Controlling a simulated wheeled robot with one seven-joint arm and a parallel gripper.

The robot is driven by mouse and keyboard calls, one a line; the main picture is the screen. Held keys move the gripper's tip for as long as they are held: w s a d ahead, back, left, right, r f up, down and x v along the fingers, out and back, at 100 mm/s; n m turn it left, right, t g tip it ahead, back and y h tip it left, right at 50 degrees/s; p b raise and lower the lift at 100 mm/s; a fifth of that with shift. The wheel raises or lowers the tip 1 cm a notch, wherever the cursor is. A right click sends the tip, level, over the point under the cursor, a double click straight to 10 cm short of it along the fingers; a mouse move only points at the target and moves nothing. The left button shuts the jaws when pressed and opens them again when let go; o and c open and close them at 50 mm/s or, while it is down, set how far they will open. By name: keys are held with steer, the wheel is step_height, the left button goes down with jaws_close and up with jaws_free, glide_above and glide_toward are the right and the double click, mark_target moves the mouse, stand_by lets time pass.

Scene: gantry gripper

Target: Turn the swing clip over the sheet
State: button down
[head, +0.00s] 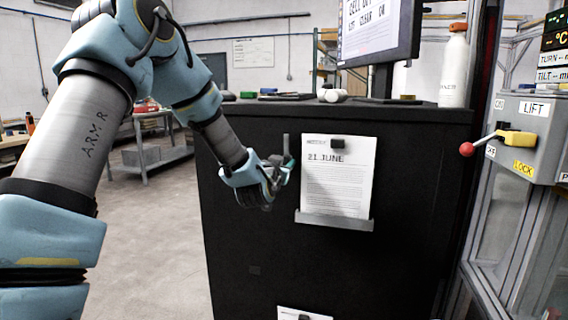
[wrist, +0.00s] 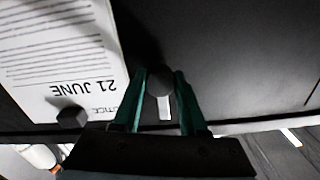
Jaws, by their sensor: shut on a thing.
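A white sheet (head: 338,180) headed "21 JUNE" hangs on the front of a black cabinet, its lower edge at a grey ledge (head: 335,221). It shows upside down in the wrist view (wrist: 60,48). A dark block (head: 338,143) sits on its top edge. My gripper (head: 287,163) is left of the sheet. In the wrist view its green fingers (wrist: 161,90) are shut on the dark round knob (wrist: 159,82) of the swing clip. The clip's pale bar (wrist: 165,109) shows between the fingers; it stands upright in the head view (head: 286,144), beside the sheet and not across it.
The black cabinet (head: 415,185) carries a monitor (head: 378,28) and a white bottle (head: 453,70) on top. A control box (head: 535,135) with a red-knobbed lever (head: 467,149) stands at right. Another sheet (head: 303,314) shows low on the cabinet. Open floor lies at left.

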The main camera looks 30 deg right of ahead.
steer(key=shift+f+m+b, duration=0.1)
steer(key=shift+m+b, duration=0.2)
steer(key=shift+b, duration=0.1)
steer(key=m+b, duration=0.2)
steer(key=b, duration=0.1)
steer(key=shift+s+f+m, duration=0.1)
steer(key=shift+f+m, duration=0.05)
steer(key=shift+m, duration=0.15)
steer(key=m+b, duration=0.4)
steer(key=m, duration=0.1)
steer(key=shift+m+b, duration=0.3)
steer(key=shift+b, duration=0.1)
steer(key=m+b, duration=0.2)
steer(key=m, duration=0.2)
steer(key=shift+b, duration=0.4)
steer(key=m+b, duration=0.1)
steer(key=m, duration=0.4)
steer(key=shift+b, duration=0.4)
steer(key=shift+r, duration=0.2)
steer(key=shift+c, duration=2.2)
jaws_free()
